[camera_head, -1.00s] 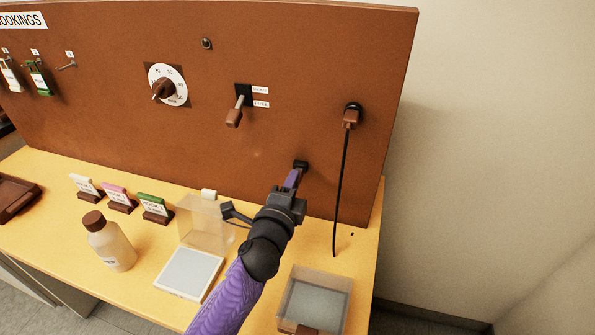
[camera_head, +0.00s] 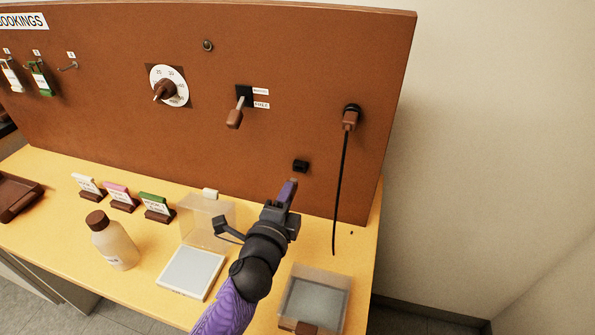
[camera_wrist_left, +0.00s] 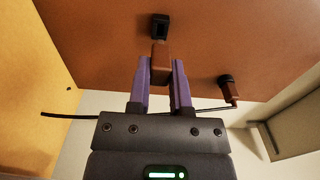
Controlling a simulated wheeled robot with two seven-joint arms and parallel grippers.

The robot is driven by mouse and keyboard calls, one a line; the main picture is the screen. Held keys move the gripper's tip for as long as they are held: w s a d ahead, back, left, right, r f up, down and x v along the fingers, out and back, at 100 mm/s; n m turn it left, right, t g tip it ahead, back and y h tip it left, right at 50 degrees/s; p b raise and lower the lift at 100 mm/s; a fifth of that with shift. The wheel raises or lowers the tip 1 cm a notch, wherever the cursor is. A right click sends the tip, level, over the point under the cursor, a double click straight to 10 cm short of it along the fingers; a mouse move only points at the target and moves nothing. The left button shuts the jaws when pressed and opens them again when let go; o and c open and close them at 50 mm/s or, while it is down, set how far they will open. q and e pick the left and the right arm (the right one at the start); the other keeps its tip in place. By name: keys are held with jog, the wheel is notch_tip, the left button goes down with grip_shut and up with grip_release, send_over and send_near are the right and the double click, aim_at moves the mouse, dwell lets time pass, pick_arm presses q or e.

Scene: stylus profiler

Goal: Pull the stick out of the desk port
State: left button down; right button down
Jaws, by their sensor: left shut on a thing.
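The black desk port (camera_head: 300,166) is low on the brown upright panel, and its opening is empty. It also shows at the top of the left wrist view (camera_wrist_left: 160,25). My left gripper (camera_head: 289,190) is in front of and a little below the port, apart from the panel. In the left wrist view its purple fingers (camera_wrist_left: 160,75) are shut on the brown stick (camera_wrist_left: 160,54). The stick's far end points toward the port with a gap between them. My right gripper is not in view.
A brown plug with a black cable (camera_head: 350,119) hangs on the panel to the right. A clear box (camera_head: 314,300), a white-based clear case (camera_head: 190,272) and a bottle (camera_head: 113,240) stand on the yellow desk. A lever (camera_head: 235,117) and a dial (camera_head: 167,86) are above.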

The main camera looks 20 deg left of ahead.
pick_arm(q)
jog(key=shift+r, duration=0.1)
jog(key=s+r+p, duration=0.2)
jog(key=s, duration=0.1)
jog(key=s+p, duration=0.1)
jog(key=s, duration=0.1)
jog(key=shift+r+p, duration=0.3)
jog(key=shift+r, duration=0.1)
dwell(0.3)
